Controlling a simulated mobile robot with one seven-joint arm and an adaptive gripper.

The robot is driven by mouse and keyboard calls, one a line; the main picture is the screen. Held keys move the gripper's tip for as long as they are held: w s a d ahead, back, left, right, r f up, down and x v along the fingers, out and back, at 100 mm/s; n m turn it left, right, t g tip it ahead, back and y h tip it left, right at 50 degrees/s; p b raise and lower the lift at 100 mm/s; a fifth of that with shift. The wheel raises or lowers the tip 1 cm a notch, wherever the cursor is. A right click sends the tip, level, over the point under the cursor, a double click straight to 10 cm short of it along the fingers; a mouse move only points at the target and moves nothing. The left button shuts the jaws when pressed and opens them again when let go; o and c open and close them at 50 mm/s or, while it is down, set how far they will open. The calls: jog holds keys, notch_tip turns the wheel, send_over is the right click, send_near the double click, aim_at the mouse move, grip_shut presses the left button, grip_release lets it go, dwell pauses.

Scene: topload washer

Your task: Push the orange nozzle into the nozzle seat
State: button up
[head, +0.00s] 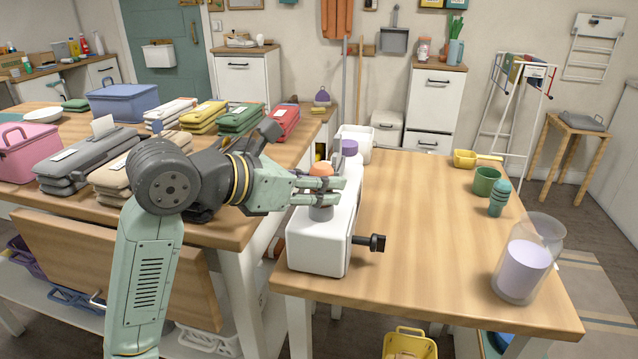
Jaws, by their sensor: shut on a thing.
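The orange nozzle (321,169) is a small rounded piece between the fingers of my gripper (328,188). My gripper reaches in from the left and is shut on it, so the fingers hide its lower part. A grey round nozzle seat (320,214) shows directly below the fingers, on top of the white machine (318,248). The nozzle appears upright and above the seat. I cannot tell whether its lower end touches or enters the seat. The white machine stands at the left edge of the right wooden table.
A black knob (377,243) sticks out right of the white machine. A purple-topped piece (349,147) stands behind it. A glass jar (526,260), a green cup (486,181) and a green bottle (499,198) stand on the right. The middle of the wooden table (430,230) is clear.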

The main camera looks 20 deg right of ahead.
jog(key=shift+f, duration=0.25)
jog(key=o, duration=1.1)
jog(key=shift+o, duration=0.2)
jog(key=shift+a, duration=0.1)
jog(key=v, duration=1.2)
